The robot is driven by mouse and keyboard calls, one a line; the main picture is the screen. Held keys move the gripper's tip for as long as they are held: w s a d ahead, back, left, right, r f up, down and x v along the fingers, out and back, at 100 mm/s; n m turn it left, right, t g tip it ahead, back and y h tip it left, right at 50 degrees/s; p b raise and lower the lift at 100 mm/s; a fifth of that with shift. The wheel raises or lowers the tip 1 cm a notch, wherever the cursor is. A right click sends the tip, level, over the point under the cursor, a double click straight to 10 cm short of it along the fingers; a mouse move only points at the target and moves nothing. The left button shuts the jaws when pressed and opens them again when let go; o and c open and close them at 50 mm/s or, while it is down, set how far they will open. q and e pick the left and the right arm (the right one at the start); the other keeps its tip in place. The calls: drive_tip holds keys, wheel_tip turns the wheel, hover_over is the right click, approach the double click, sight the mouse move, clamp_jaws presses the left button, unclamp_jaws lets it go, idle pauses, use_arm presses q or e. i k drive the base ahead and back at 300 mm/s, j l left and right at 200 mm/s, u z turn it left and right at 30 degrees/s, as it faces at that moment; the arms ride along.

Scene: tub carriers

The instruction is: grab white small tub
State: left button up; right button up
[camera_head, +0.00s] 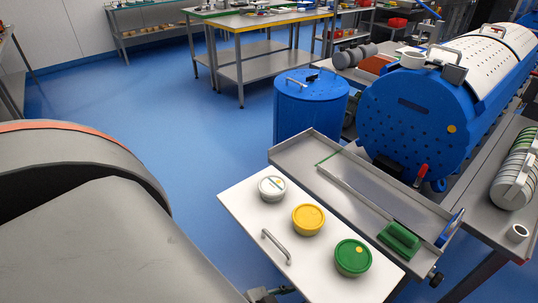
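A small white tub (272,188) stands upright at the far left end of a white board (320,279). A yellow tub (308,219) stands beside it, and a green tub (352,258) stands nearer the right end of the board. The three tubs form a row, apart from one another. I cannot make out either gripper in the head view, and nothing touches the tubs.
A metal handle (275,246) rises from the board's near side. Behind the board is a grey tray (299,151) with a green block (400,240). A large blue drum (415,120) and a blue barrel (309,104) stand beyond. Blue floor (140,110) is clear at left.

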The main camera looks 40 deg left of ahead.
sight(272, 187)
drive_tip(key=j+z, duration=0.1)
drive_tip(key=j, duration=0.3)
drive_tip(key=k+j+z, duration=0.15)
drive_tip(key=j, duration=0.2)
drive_tip(key=j+z, duration=0.1)
drive_tip(key=j, duration=0.3)
drive_tip(key=k+j+z, duration=0.1)
drive_tip(key=j, duration=0.25)
drive_tip(key=k+j+z, duration=0.1)
drive_tip(key=j, duration=0.3)
drive_tip(key=k, duration=0.05)
